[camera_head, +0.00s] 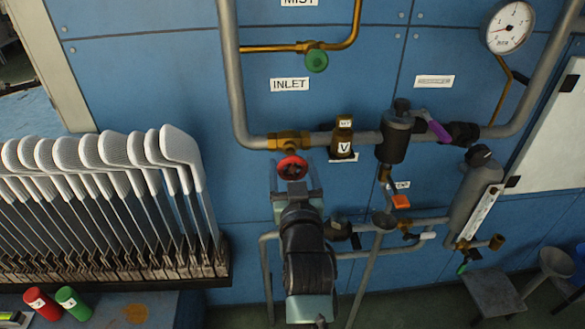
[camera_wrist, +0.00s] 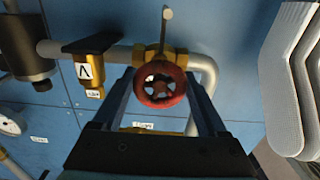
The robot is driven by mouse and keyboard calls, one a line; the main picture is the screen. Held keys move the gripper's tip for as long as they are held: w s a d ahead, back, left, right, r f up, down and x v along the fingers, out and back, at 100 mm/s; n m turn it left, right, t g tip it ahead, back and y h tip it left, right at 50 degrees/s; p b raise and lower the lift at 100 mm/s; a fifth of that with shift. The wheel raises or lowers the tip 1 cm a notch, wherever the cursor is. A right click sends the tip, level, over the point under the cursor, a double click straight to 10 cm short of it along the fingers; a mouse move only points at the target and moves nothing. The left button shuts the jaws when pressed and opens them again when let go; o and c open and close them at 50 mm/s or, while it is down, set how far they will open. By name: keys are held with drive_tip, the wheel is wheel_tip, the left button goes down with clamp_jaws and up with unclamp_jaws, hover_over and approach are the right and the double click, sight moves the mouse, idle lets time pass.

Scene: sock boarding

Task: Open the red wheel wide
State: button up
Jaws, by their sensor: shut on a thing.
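The red wheel (camera_head: 292,167) sits on a brass valve (camera_head: 289,141) in the grey pipe on the blue wall panel. In the wrist view the red wheel (camera_wrist: 160,85) is in the middle, facing the camera, with the brass valve body behind it. My gripper (camera_head: 292,178) is up at the wheel, with one finger on each side of its rim. In the wrist view my gripper (camera_wrist: 160,77) is shut on the wheel. The contact spots on the rim are hard to see. How far the valve is open cannot be told.
A brass fitting tagged V (camera_head: 343,137) and a dark cylinder (camera_head: 394,138) stand on the pipe to the right. A green knob (camera_head: 316,61) is above. A rack of white sock boards (camera_head: 110,160) is at left. A pressure gauge (camera_head: 508,27) is at upper right.

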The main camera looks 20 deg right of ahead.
drive_tip(key=o, duration=1.3)
drive_tip(key=v, duration=1.3)
